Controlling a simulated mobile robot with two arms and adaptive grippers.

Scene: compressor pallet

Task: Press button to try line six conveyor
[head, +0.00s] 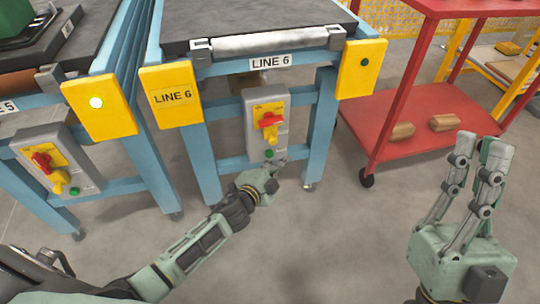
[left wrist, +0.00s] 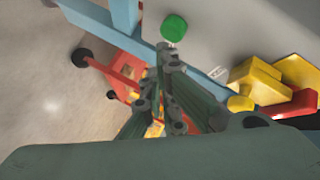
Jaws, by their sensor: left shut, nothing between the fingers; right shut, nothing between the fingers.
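The line 6 conveyor (head: 255,42) has a grey control box (head: 283,112) on its front, with a yellow plate, a red and yellow rotary switch (head: 268,121) and a green button (head: 269,153) near the bottom. My left gripper (head: 277,165) is shut and empty, its fingertips just below the button. In the left wrist view the green button (left wrist: 173,28) lies just beyond the closed fingertips (left wrist: 168,52); I cannot tell whether they touch. My right gripper (head: 482,142) is shut and empty, pointing up at the right, away from the box.
A neighbouring conveyor at the left has a similar box (head: 60,165) with its own red switch and green button. A red cart (head: 400,110) carrying brown blocks stands at the right. Blue legs flank the line 6 box. The floor in front is clear.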

